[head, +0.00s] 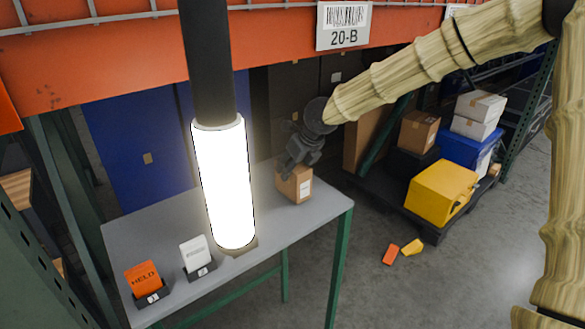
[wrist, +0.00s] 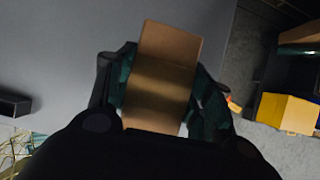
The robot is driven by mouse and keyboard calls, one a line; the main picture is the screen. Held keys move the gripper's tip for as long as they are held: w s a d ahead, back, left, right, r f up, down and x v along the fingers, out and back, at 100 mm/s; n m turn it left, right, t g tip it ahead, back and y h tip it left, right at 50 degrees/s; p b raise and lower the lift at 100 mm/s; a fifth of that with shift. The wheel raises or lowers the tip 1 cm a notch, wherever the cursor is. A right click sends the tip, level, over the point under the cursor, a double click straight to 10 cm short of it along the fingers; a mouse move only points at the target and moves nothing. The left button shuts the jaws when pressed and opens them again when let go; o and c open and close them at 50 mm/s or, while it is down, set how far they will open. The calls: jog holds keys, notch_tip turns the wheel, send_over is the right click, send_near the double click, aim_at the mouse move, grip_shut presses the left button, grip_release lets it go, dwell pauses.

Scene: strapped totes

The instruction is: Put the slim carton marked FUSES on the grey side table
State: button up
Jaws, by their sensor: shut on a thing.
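A small brown carton (head: 295,185) with a white label is at the right end of the grey side table (head: 270,228) in the head view. My gripper (head: 298,166) comes down on it from above and is shut on it. In the wrist view the carton (wrist: 165,60) stands between the two fingers, with the grey tabletop (wrist: 70,45) below. I cannot read the label, and I cannot tell whether the carton touches the tabletop.
An orange HELD card (head: 144,279) and a white card (head: 195,252) stand in dark holders at the table's front left. A bright lamp tube (head: 225,185) hangs over the table. A pallet with a yellow tote (head: 440,192) and boxes is at right. An orange rack beam (head: 120,50) crosses above.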

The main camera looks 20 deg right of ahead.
jog(key=shift+f, duration=0.55)
jog(key=shift+f, duration=0.1)
jog(key=o, duration=1.2)
jog(key=shift+o, duration=0.2)
jog(key=b+v, duration=0.1)
jog(key=v, duration=1.1)
